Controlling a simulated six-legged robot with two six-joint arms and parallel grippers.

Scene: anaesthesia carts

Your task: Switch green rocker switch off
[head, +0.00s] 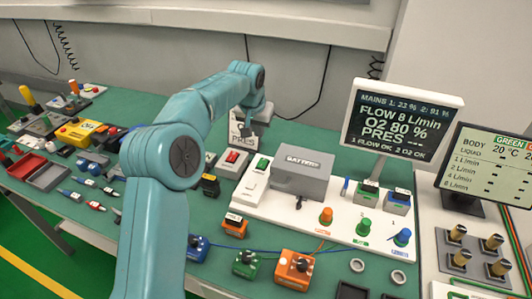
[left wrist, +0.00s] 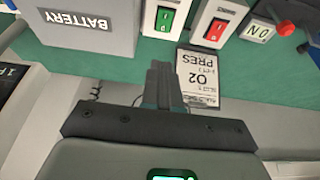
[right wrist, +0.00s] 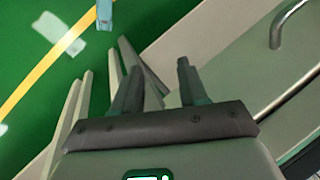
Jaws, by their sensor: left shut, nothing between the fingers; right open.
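The green rocker switch (head: 263,163) sits in a white housing on the white board, left of the battery box, in the head view. It also shows at the top of the left wrist view (left wrist: 164,17), upside down. My left gripper (left wrist: 160,68) is shut and empty. Its fingertips point toward the green switch and appear apart from it. In the head view the left gripper (head: 250,130) is behind the switch, in front of the O2 PRES card. My right gripper (right wrist: 155,66) is open and empty over the floor side, seen only in the right wrist view.
A grey battery box (head: 301,172) stands right of the green switch. A red rocker switch (head: 232,157) is to its left. The O2 PRES card (head: 238,134) stands behind. A monitor (head: 399,124) reads flow 8 L/min and O2 80 %. Several coloured knobs are in front.

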